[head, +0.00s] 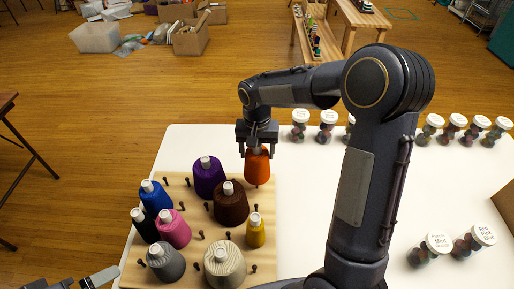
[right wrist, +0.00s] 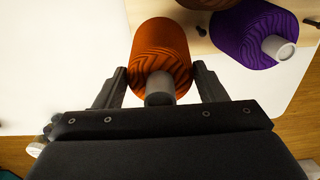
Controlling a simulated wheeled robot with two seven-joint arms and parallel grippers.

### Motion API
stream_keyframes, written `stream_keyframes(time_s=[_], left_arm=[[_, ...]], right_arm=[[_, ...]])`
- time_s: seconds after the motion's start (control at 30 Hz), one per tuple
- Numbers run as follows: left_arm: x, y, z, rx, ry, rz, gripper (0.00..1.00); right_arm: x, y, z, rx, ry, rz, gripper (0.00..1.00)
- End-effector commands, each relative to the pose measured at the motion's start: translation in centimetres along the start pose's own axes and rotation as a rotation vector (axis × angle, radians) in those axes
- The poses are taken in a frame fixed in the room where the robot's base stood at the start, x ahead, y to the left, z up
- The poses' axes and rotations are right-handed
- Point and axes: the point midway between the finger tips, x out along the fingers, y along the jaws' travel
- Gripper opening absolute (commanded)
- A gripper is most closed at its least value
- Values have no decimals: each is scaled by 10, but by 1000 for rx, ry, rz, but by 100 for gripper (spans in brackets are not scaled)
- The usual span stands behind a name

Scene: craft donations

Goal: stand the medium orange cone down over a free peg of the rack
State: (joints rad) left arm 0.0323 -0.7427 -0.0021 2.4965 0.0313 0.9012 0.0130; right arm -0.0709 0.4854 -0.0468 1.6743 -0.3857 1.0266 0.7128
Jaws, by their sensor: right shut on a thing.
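My right gripper (head: 257,146) is shut on the orange cone (head: 257,168), gripping near its narrow grey-tipped end. In the right wrist view the cone (right wrist: 160,50) sits between the fingers (right wrist: 160,88), wide end away from the gripper. In the head view it hangs roughly upright at the back right corner of the wooden rack (head: 270,225). A dark peg (head: 257,187) shows just below its base; I cannot tell whether they touch. Other free pegs include one (head: 187,181) at the back and one (head: 228,236) near the middle. My left gripper (head: 78,283) is mostly cut off at the bottom left.
The brown cone (head: 231,206) and purple cone (head: 209,178) stand close left of the orange one; the yellow cone (head: 255,234) stands in front. Several other cones fill the rack's left and front. Lidded jars (head: 300,124) line the white table's (head: 300,220) back.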

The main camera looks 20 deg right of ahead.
Motion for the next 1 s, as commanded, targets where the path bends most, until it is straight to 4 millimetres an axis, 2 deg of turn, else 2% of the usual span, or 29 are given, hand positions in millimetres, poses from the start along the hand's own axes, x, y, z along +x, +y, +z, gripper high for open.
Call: stream_keyframes(time_s=[0.1,0.57,1.0], left_arm=[[6,-3,3,0,0,0,100],[7,-3,3,0,0,0,100],[21,-10,10,0,0,0,100]], right_arm=[[9,0,0,0,0,0,23],[11,0,0,0,0,0,23],[33,0,0,-1,0,0,23]])
